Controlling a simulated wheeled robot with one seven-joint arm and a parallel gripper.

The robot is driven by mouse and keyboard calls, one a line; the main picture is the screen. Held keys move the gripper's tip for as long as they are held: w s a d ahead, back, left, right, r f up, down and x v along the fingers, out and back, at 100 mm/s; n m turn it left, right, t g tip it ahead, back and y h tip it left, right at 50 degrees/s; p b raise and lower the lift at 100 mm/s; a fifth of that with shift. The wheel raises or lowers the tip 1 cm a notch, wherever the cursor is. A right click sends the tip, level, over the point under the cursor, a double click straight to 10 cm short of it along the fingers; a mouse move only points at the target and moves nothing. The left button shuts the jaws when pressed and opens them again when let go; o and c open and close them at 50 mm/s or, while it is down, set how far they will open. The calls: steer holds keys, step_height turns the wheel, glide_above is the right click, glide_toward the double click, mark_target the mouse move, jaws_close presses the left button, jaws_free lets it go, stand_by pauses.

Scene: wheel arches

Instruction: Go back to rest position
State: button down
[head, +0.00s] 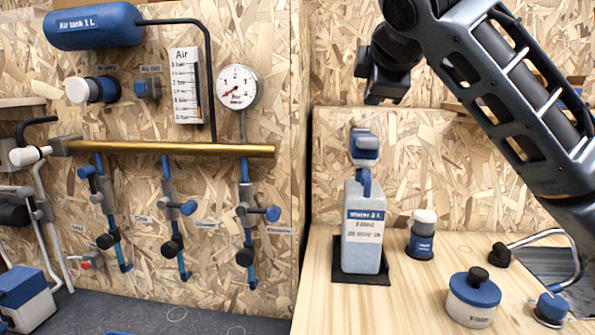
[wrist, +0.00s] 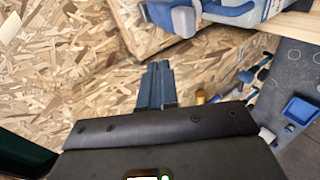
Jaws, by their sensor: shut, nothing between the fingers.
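My gripper (head: 378,92) is in the upper middle of the head view, at the end of my raised arm. Part of a blue and white bottle (wrist: 235,14) shows at the top of the wrist view, apart from the fingers.
A wooden worktop (head: 420,300) carries a small blue and white bottle (head: 421,238) and a round blue-lidded pot (head: 473,298). A brass pipe (head: 170,148) with several blue-handled valves, a blue air tank (head: 95,25) and a pressure gauge (head: 239,87) are on the left wall.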

steer(key=s+a+f+m+t+y, duration=0.1)
steer(key=s+a+f+m+y, duration=0.2)
steer(key=f, duration=0.7)
steer(key=s+a+f+m+y, duration=0.15)
steer(key=s+f, duration=0.25)
steer(key=f, duration=0.6)
steer(key=s+a+f+m+t+y, duration=0.15)
steer(key=s+a+f+m, duration=0.25)
steer(key=f, duration=0.5)
steer(key=s+d+f+m+h, duration=0.1)
steer(key=s+d+f+m, duration=0.1)
steer(key=s+f, duration=0.5)
steer(key=s+d+f+m+h, duration=0.1)
steer(key=s+d+f+m, duration=0.15)
steer(key=s, duration=0.85)
steer(key=s+d+f+m+h, duration=0.2)
steer(key=s+d+f, duration=0.15)
steer(key=s, duration=0.45)
steer(key=s+d+r, duration=0.1)
steer(key=s+d, duration=0.1)
steer(key=s, duration=0.7)
steer(key=s+d+r+h, duration=0.1)
steer(key=s+d+r, duration=0.1)
steer(key=s, duration=0.7)
steer(key=shift+s+d+r+m, duration=0.15)
steer(key=shift+d+r+m, duration=0.15)
steer(key=shift+d, duration=0.5)
